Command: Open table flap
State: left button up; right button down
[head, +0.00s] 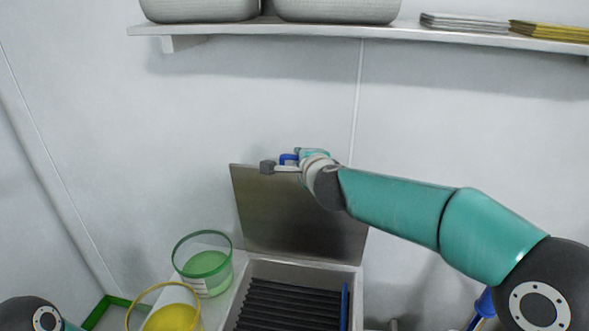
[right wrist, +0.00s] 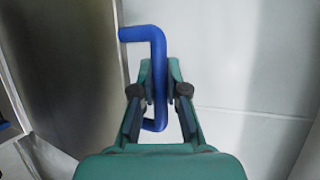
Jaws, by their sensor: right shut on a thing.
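The table flap (head: 290,215) is a grey metal panel, raised close to upright behind the open table compartment (head: 258,268). Its blue handle (head: 289,158) is at the flap's upper edge. My right gripper (head: 296,160) is at that edge, shut on the handle. In the right wrist view the bent blue handle (right wrist: 158,50) runs between the two fingers of my right gripper (right wrist: 160,78), with the flap's metal face (right wrist: 65,70) to the left. My left gripper is not in view; only a piece of my left arm shows at the lower left.
Dark ribbed slats (head: 285,305) fill the compartment. Left of it stand a green-rimmed clear tub (head: 205,272) and a yellow-rimmed one (head: 150,300). A white wall is close behind the flap. A shelf (head: 300,31) with metal containers and stacked sheets hangs above.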

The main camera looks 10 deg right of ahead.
jog(key=w+d, duration=0.2)
jog(key=w, duration=0.6)
jog(key=shift+d+f, duration=0.2)
jog(key=shift+d, duration=0.15)
jog(key=c, duration=1.2)
grip_release()
jog(key=v, duration=1.2)
jog(key=shift+a, duration=0.1)
